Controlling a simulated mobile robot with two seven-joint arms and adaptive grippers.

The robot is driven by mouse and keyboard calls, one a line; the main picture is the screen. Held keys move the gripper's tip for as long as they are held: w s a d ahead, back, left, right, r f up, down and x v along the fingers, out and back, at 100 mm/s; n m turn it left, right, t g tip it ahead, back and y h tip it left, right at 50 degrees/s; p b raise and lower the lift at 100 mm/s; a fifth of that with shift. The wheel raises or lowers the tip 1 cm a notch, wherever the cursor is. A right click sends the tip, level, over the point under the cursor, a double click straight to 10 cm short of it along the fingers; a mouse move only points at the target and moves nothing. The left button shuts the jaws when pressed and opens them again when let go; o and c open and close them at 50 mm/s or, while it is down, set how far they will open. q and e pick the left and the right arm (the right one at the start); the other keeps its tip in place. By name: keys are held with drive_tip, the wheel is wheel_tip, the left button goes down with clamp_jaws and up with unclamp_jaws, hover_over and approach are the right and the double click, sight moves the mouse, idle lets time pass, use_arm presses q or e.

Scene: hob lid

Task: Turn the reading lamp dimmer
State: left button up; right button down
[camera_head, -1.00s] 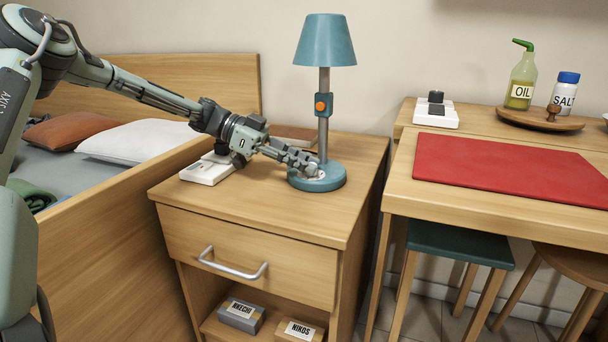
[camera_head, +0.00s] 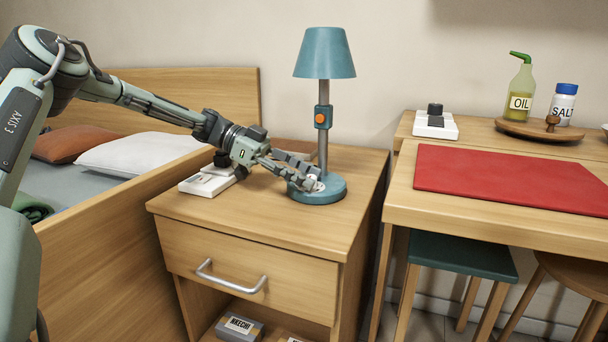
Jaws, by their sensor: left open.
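The reading lamp has a teal shade (camera_head: 324,54), a grey stem and a round teal base (camera_head: 330,194) on the bedside cabinet. An orange button sits in a teal housing (camera_head: 323,118) on the stem. A small pale round part (camera_head: 317,187) shows on the base, partly hidden by my fingers; I cannot tell for sure that it is the dimmer. My left gripper (camera_head: 312,176) is open, its fingertips over the left side of the base and close to that part. I cannot tell whether they touch it. My right gripper is not in view.
The wooden cabinet (camera_head: 270,222) has a drawer with a metal handle (camera_head: 231,277). A white block (camera_head: 207,182) lies under my left wrist. The bed (camera_head: 170,80) is at the left. A table with a red mat (camera_head: 510,178) stands at the right. The cabinet's front top is clear.

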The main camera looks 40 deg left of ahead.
use_arm(q)
wheel_tip(320, 180, up, 10)
idle(0.6)
drive_tip(key=shift+s, duration=0.1)
idle(0.3)
